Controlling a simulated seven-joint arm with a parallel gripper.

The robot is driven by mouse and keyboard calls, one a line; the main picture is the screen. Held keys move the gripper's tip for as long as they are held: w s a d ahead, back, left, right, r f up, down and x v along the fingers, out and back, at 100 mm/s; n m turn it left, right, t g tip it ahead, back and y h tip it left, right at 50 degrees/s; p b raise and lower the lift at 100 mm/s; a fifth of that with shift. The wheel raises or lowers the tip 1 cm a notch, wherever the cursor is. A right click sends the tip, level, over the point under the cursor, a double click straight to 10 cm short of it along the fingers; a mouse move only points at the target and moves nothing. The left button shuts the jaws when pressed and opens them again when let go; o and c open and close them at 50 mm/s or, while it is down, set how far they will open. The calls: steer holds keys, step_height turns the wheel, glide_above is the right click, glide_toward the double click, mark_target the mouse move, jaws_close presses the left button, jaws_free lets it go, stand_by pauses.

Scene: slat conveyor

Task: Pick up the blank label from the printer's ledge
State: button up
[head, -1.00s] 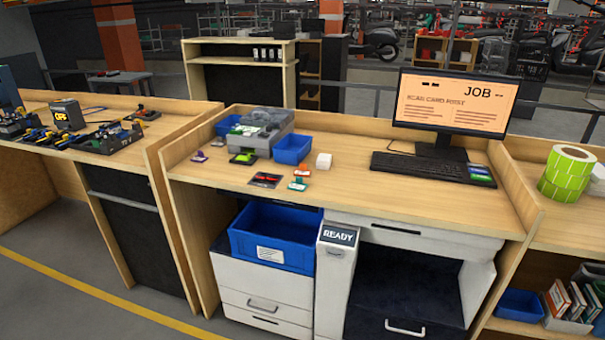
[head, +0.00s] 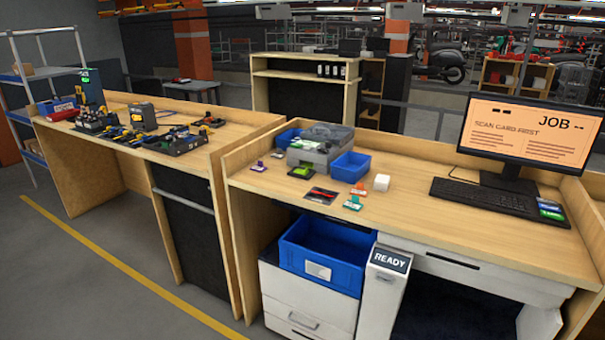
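I cannot make out a blank label on a ledge. A small white block (head: 381,182) sits on the desk. My gripper is not in view.
A monitor (head: 530,130) and keyboard (head: 494,198) are at the desk's right. A blue bin (head: 350,166) stands beside the machine, a larger one (head: 318,270) below the desk. Small coloured cards lie in front. The left bench (head: 115,106) holds tools. The floor at lower left is clear.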

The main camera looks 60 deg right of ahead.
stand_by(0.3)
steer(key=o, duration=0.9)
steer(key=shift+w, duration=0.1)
